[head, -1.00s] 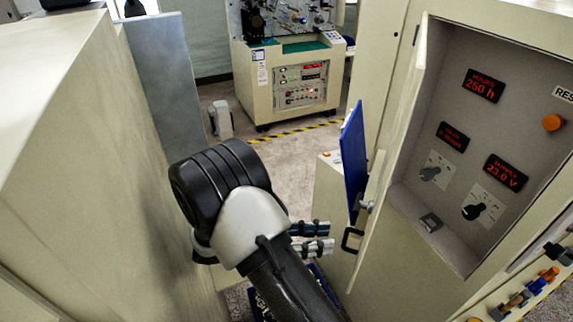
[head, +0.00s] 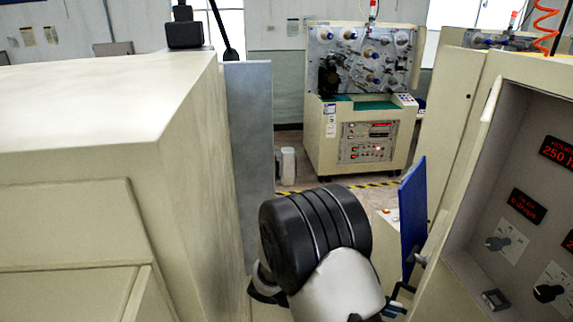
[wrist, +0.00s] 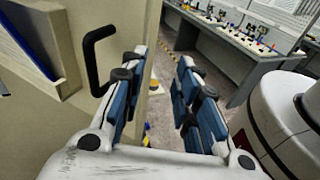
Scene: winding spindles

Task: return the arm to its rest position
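My gripper (wrist: 158,100) shows in the wrist view with its two blue-padded fingers spread apart and nothing between them. The left finger is close to a black door handle (wrist: 97,60) on a cream cabinet panel; I cannot tell whether they touch. In the head view my arm's black and white wrist joint (head: 315,235) is at the lower middle, between a cream cabinet on the left and an open control box on the right. The fingers are almost wholly hidden in that view.
The cream cabinet (head: 190,130) fills the left. The open control box (head: 500,200) with dials and red displays is at right, beside a blue panel (head: 412,215). A winding machine (head: 360,140) stands behind. The wrist view shows a workbench (wrist: 240,45) and open floor.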

